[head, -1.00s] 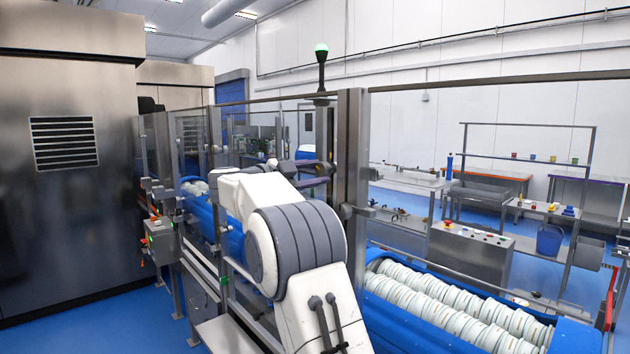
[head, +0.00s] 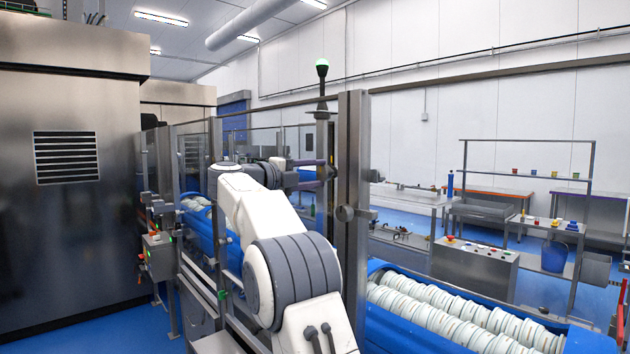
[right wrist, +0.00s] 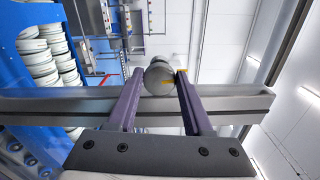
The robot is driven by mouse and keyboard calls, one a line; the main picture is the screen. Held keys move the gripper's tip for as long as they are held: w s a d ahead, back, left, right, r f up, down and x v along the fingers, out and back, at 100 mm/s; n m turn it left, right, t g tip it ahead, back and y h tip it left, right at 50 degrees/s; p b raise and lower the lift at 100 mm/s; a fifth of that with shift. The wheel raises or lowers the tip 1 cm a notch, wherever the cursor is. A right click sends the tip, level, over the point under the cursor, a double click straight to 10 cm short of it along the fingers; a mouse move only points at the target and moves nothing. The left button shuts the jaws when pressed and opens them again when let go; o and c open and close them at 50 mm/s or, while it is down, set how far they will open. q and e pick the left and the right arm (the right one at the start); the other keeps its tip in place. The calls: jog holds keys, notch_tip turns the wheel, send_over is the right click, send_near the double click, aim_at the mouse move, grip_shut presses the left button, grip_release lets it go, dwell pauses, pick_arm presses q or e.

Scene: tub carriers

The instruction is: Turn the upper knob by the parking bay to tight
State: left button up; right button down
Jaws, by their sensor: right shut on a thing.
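The upper knob (right wrist: 157,79) is a round grey knob with a yellow mark at its edge, seen close up in the right wrist view. It stands at a grey metal post (right wrist: 60,104). My right gripper (right wrist: 162,80) has its two purple fingers on either side of the knob and is shut on it. In the head view, my right gripper (head: 325,173) reaches the post at the middle, and the gripped knob is mostly hidden by it. Another round dark knob (head: 345,213) sits lower on the post. My left gripper is not in view.
A blue carrier (head: 400,322) with rows of stacked pale tubs (head: 450,315) lies right of the post. A steel control box (head: 475,262) with coloured buttons stands behind it. A large steel cabinet (head: 65,230) fills the left. A green lamp (head: 321,66) tops a pole.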

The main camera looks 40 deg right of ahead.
jog(key=shift+f+m+b, duration=0.1)
jog(key=shift+m+b, duration=0.2)
jog(key=shift+m, duration=0.5)
jog(key=shift+c, duration=1.5)
grip_release()
jog(key=shift+a, duration=0.5)
jog(key=a+b, duration=0.2)
jog(key=a, duration=0.7)
jog(key=shift+s+a, duration=0.3)
jog(key=shift+s, duration=0.15)
